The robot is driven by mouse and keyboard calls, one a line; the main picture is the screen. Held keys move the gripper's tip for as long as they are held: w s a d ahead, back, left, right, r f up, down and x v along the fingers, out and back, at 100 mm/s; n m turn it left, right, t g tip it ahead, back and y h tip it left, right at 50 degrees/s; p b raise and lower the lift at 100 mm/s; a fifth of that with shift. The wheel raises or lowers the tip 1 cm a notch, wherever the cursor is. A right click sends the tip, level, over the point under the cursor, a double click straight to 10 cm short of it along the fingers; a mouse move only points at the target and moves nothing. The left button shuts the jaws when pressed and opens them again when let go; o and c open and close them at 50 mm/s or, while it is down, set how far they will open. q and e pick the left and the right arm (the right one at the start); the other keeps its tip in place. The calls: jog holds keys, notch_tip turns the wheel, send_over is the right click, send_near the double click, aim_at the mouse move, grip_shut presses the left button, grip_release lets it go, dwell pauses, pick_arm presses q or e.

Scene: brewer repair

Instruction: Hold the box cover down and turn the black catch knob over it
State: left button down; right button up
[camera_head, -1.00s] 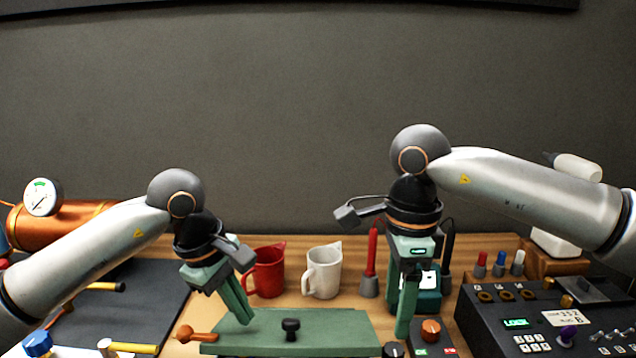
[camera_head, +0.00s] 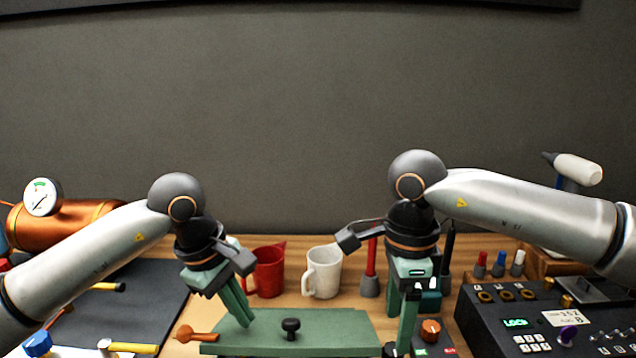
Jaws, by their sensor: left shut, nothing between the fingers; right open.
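The green box cover (camera_head: 335,325) lies at the bottom middle, with a small black knob (camera_head: 290,326) standing on its top. My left gripper (camera_head: 248,322) is shut and empty, with its fingertips at the cover's left part, seemingly touching it. Another black knob, the catch knob (camera_head: 391,350), is at the cover's right end, partly cut off by the picture's lower edge. My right gripper (camera_head: 404,347) is open and points down beside the catch knob. Whether its fingers are around the knob cannot be told.
An orange-brown lever (camera_head: 197,335) is at the cover's left end. A red mug (camera_head: 268,272) and a white mug (camera_head: 322,272) stand behind the cover. An orange knob (camera_head: 430,330) is close right of my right gripper, and a black control panel (camera_head: 530,325) stands further right.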

aim_at(242, 330)
pick_arm(q)
jog(key=shift+f, duration=2.45)
pick_arm(e)
jog(key=shift+n, duration=3)
jog(key=shift+f, duration=0.15)
jog(key=shift+f, duration=2.4)
jog(key=c, duration=1)
jog(key=m, duration=0.6)
jog(key=shift+c, duration=0.2)
jog(key=shift+m, duration=3)
jog(key=o, duration=1.1)
